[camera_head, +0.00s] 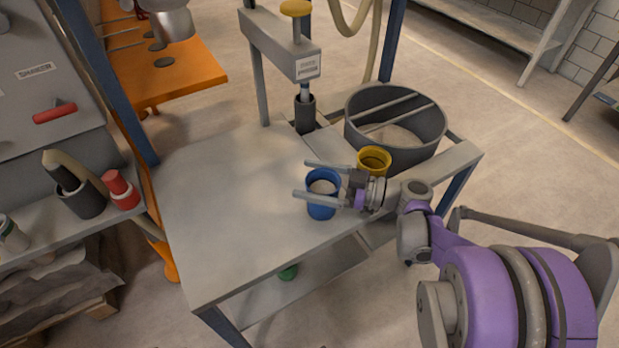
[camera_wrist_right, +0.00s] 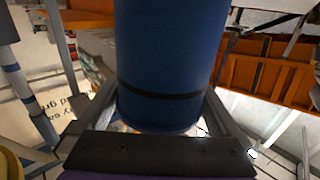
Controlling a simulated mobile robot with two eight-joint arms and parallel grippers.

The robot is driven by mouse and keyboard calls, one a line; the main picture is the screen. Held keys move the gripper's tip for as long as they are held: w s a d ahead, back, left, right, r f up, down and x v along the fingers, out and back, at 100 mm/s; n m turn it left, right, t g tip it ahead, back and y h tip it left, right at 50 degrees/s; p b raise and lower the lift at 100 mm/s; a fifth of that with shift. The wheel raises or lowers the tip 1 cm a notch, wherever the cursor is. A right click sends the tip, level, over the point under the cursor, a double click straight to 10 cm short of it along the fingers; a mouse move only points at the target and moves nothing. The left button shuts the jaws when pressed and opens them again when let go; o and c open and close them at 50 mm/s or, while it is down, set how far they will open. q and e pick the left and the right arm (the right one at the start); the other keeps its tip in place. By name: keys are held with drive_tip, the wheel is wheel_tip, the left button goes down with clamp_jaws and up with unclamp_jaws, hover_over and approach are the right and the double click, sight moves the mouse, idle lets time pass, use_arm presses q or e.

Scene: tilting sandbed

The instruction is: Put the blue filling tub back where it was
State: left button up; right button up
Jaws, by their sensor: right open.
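The blue filling tub (camera_head: 321,210) stands upright on the grey worktable (camera_head: 215,215), with pale material inside. In the right wrist view the blue tub (camera_wrist_right: 170,60) fills the middle, with a dark band around it. My right gripper (camera_head: 301,179) is open, with one finger on each side of the blue tub. I cannot tell whether the fingers touch it. My left gripper is not in view.
A yellow tub (camera_head: 373,157) stands close behind my right gripper. A large grey round pan (camera_head: 432,142) with crossbars is at the table's back right. A press with a yellow knob (camera_head: 295,8) stands at the back. The table's left part is clear.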

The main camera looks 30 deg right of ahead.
drive_tip(key=v, duration=1.1)
drive_tip(key=shift+s+d+p, duration=0.2)
drive_tip(key=shift+p, duration=0.15)
